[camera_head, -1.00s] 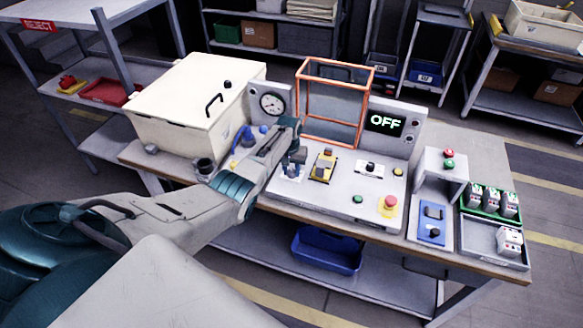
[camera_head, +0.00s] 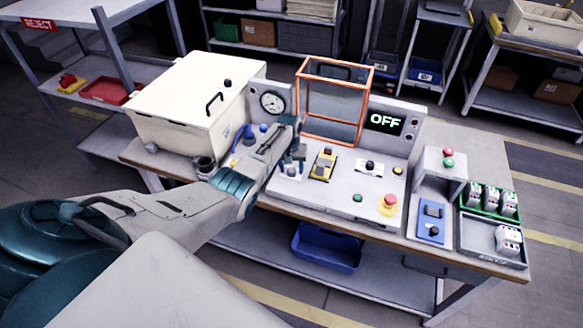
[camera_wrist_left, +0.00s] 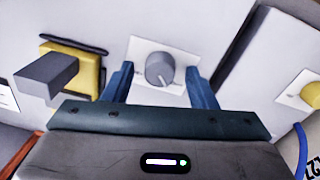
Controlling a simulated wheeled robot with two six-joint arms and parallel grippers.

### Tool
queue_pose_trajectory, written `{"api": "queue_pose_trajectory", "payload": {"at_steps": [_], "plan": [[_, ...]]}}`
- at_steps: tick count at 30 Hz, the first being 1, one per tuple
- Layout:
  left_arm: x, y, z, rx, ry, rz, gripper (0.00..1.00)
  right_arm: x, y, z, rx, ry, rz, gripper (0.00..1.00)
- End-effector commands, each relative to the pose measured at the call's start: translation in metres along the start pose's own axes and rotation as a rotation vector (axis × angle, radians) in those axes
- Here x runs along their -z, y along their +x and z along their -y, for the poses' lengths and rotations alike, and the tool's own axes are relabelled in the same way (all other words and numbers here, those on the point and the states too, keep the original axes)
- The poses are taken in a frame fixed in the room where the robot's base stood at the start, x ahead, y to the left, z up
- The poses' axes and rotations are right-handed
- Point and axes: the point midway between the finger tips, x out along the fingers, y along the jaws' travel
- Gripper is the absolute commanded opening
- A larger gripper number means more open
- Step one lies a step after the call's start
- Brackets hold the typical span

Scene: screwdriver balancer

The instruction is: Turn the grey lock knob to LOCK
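The grey lock knob (camera_wrist_left: 159,68) sits on a white plate in the left wrist view, its pale mark pointing toward the lower right of that picture. My left gripper (camera_wrist_left: 160,72) is open, one blue finger on each side of the knob with gaps showing. I cannot tell how far the fingertips reach down beside it. In the head view my left gripper (camera_head: 293,163) is low over the left part of the grey panel and largely covers the knob. My right gripper is not in view.
A yellow clamp with a grey lever (camera_wrist_left: 60,72) is close beside the gripper; it also shows in the head view (camera_head: 323,166). An orange-framed guard (camera_head: 335,100) stands behind. The display (camera_head: 385,121) reads OFF. A red button (camera_head: 389,201) is at the front right.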

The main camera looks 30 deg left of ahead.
Motion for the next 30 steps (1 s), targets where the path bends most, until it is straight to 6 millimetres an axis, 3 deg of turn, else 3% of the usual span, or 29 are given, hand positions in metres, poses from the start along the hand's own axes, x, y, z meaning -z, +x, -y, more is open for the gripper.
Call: {"api": "queue_pose_trajectory", "payload": {"at_steps": [10, 24, 30], "plan": [[0.000, -0.010, 0.000, 0.000, 0.001, 0.001, 0.52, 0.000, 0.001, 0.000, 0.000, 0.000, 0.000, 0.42], [0.000, -0.087, 0.000, 0.000, 0.001, -0.002, 0.52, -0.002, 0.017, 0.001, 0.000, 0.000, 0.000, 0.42], [0.000, -0.105, 0.000, 0.000, 0.001, 0.000, 0.52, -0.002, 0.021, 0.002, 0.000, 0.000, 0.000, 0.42]]}}
